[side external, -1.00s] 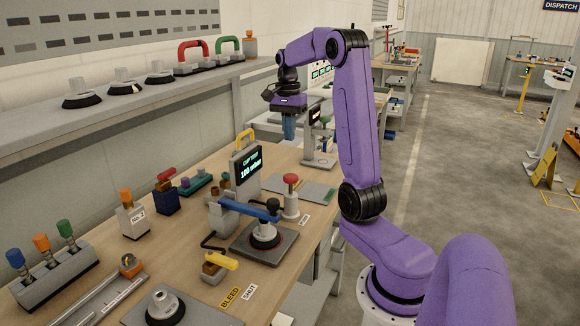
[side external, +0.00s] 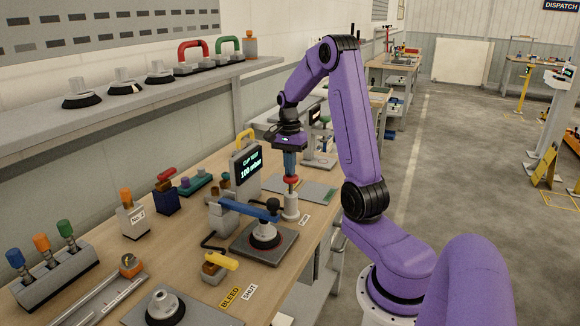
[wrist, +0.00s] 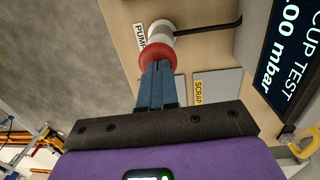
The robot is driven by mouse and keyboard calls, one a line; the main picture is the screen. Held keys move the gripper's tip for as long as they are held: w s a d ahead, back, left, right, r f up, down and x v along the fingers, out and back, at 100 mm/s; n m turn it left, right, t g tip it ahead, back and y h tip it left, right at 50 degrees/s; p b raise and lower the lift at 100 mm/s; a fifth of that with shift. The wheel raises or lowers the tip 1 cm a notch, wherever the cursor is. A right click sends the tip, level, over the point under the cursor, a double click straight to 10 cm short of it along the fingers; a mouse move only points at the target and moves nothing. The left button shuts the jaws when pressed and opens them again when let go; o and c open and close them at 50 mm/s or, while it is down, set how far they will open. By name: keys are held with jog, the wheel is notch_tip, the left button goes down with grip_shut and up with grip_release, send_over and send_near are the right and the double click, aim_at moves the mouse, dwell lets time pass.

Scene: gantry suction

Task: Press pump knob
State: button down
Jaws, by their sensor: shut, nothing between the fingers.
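The pump knob (side external: 290,181) is a red cap on a pale grey cylinder (side external: 290,205) at the right edge of the wooden bench. In the wrist view the red knob (wrist: 158,58) lies straight ahead of my fingertips, beside a PUMP label (wrist: 139,36). My gripper (side external: 290,174) is shut and empty, pointing down, with its blue fingers directly over the knob. The fingertips (wrist: 158,66) overlap the knob in the wrist view and appear to touch its top. How far the knob is pressed I cannot tell.
A blue arm (side external: 249,209) with a black ball end reaches over a suction cup (side external: 264,236) on a grey plate in front. A yellow-handled bleed valve (side external: 220,261) sits nearer. A SCRAP plate (wrist: 218,86) lies behind.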

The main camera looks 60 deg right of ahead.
jog(key=shift+f, duration=1.85)
notch_tip(320, 180, up, 14)
jog(key=shift+w+d+r, duration=0.2)
jog(key=shift+w+d, duration=0.15)
jog(key=shift+w, duration=0.05)
jog(key=shift+r, duration=0.1)
jog(key=r, duration=0.1)
jog(key=a+r, duration=0.1)
jog(key=r, duration=0.1)
jog(key=shift+w+r+h, duration=0.1)
jog(key=shift+h, duration=0.2)
